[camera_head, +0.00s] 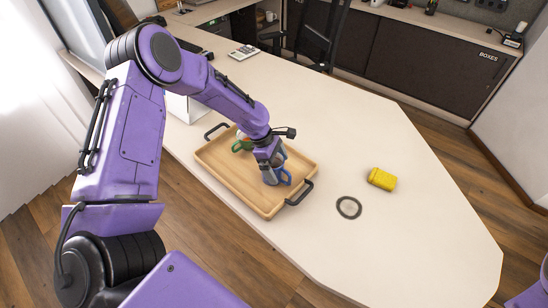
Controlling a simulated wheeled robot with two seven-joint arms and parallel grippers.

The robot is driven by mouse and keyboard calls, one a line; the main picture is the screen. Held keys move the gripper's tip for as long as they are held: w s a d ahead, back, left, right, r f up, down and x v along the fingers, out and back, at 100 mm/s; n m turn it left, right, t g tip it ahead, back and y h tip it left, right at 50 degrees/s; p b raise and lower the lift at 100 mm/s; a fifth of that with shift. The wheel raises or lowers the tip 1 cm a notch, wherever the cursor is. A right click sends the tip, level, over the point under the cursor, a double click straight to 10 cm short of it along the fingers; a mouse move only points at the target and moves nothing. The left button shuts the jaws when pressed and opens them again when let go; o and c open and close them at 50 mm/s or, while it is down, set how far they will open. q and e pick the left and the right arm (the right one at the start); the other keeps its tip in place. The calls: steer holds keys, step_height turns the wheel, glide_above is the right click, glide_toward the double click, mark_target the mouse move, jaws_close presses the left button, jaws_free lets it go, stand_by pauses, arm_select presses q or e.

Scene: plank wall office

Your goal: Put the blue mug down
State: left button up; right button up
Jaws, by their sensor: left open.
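The blue mug (284,179) stands in the wooden tray (229,178), near the tray's right part, with its handle to the right. My left gripper (270,171) is open and comes down over the mug from above, hiding part of it. Whether its fingers touch the mug I cannot tell. A green item (238,146) is in the tray behind the gripper, partly hidden by my arm. My right gripper does not show.
The tray has dark handles and lies on the white desk. A yellow object (382,179) and a dark-rimmed round coaster (349,207) lie to the right of it. A calculator (243,52) lies farther back.

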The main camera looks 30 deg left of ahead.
arm_select(q)
steer(key=v, duration=1.1)
steer(key=shift+r+b, duration=0.3)
steer(key=shift+b, duration=0.05)
